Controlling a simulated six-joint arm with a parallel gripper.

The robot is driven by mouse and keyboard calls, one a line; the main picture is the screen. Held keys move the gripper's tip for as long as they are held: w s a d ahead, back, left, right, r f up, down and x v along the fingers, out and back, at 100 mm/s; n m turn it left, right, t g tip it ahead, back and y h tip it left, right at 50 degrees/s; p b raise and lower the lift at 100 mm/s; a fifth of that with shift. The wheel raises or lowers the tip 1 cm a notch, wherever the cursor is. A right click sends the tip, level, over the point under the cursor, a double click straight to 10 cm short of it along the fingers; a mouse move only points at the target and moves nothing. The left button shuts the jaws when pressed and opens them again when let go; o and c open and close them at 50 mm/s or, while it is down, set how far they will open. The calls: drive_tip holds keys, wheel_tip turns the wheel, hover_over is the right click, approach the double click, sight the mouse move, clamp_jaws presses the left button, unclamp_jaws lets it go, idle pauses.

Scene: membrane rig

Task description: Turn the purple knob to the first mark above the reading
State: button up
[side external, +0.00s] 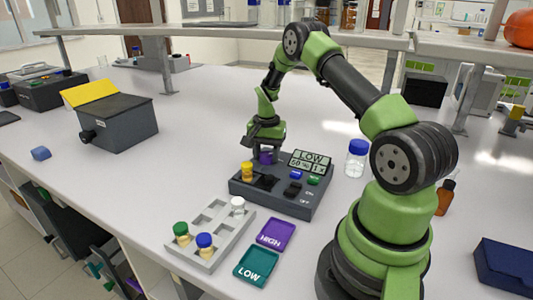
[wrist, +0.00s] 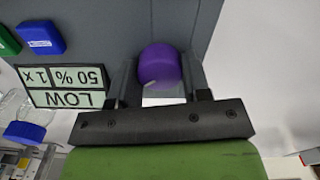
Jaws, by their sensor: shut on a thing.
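The purple knob (wrist: 160,64) is on the dark grey rig (side external: 272,200). My gripper (wrist: 160,85) is shut on the knob, one finger on each side of it. In the side external view the purple knob (side external: 266,157) shows under my gripper (side external: 265,148). The rig's display (side external: 311,160) reads LOW, 50 % and 1 x. It shows upside down in the wrist view (wrist: 62,86). A pale line shows on the knob near its lower edge in the wrist view. The marks around the knob cannot be made out.
A grey rack (side external: 210,235) with capped vials, a purple HIGH tray (side external: 275,234) and a teal LOW tray (side external: 256,267) are in front. A blue-capped bottle (side external: 356,158) stands right of the rig.

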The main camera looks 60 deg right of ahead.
sight(266, 154)
drive_tip(key=o, duration=0.9)
drive_tip(key=shift+o, duration=0.2)
wheel_tip(266, 154, up, 10)
